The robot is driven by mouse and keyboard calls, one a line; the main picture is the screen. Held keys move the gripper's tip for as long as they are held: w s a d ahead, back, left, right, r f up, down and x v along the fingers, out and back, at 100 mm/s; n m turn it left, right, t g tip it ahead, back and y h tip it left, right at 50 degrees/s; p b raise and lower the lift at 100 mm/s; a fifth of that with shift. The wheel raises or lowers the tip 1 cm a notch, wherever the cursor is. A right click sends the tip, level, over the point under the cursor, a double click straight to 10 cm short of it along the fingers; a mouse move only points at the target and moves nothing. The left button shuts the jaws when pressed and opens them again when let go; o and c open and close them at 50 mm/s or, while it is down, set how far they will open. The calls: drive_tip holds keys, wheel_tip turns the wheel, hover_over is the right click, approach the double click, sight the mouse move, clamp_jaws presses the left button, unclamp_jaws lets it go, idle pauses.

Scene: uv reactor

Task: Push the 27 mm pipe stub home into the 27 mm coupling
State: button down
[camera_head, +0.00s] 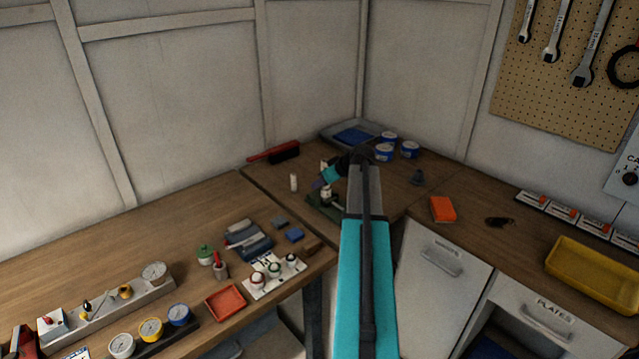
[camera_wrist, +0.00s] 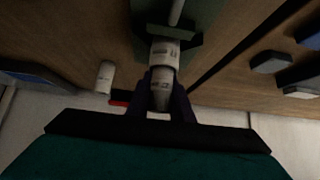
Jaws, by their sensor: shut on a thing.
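My gripper (camera_wrist: 162,84) is shut on a white pipe stub (camera_wrist: 160,97) with dark print, held between its two dark fingers. Just beyond the stub, in line with it in the wrist view, is a wider white coupling (camera_wrist: 165,52). The stub's far end meets or overlaps the coupling's mouth; how deep it sits I cannot tell. The coupling is held in a green fixture (camera_wrist: 205,45) on the bench. In the head view the coupling (camera_head: 326,191) and green fixture (camera_head: 322,206) are small, beside my teal wrist; the fingers cannot be made out there.
A loose white cylinder (camera_wrist: 104,77) stands left of the fixture, also in the head view (camera_head: 293,182). Blue-grey blocks (camera_wrist: 271,62) lie to the right in the wrist view. Blue-labelled tubs (camera_head: 384,152) and a tray (camera_head: 340,130) stand in the back corner, a red-handled brush (camera_head: 284,152) nearby.

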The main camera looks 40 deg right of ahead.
drive_tip(key=shift+f, duration=0.1)
drive_tip(key=c, duration=1.6)
unclamp_jaws()
drive_tip(key=shift+o, duration=0.2)
drive_tip(key=shift+r, duration=0.2)
drive_tip(key=b+v, duration=0.2)
drive_tip(key=v, duration=1)
drive_tip(key=shift+b, duration=0.4)
drive_tip(key=shift+f, duration=0.1)
